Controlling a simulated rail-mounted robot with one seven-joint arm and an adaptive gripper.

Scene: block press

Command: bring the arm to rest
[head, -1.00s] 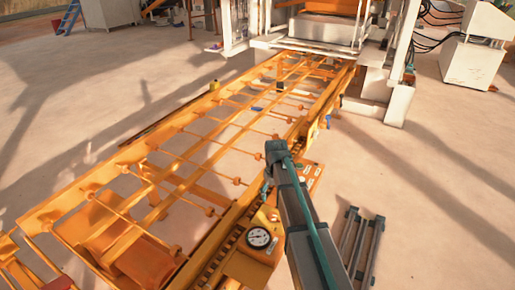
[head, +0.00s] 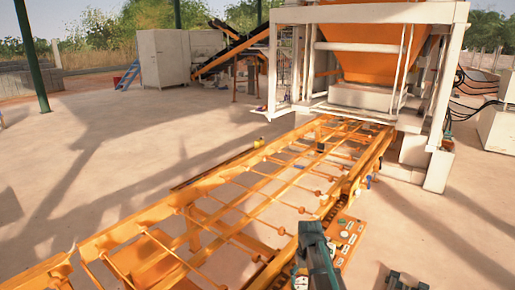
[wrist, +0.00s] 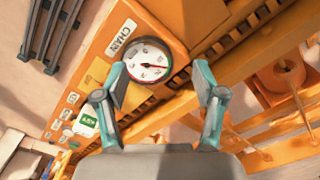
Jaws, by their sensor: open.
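My gripper (wrist: 160,105) shows in the wrist view with its two teal and grey fingers spread wide and nothing between them. Beyond the fingers is an orange control panel with a round white pressure gauge (wrist: 149,60) and a label reading CHAIN (wrist: 121,37). In the head view my arm reaches up from the bottom edge beside the orange conveyor frame (head: 262,195), near the control panel (head: 345,238). The fingers cannot be made out in the head view.
The white-framed block press (head: 370,85) with an orange hopper stands at the conveyor's far end. A white cabinet (head: 163,57) and a blue ladder (head: 128,75) stand at the back left. Dark metal bars (wrist: 58,30) lie on the floor beside the panel. Open concrete floor lies either side.

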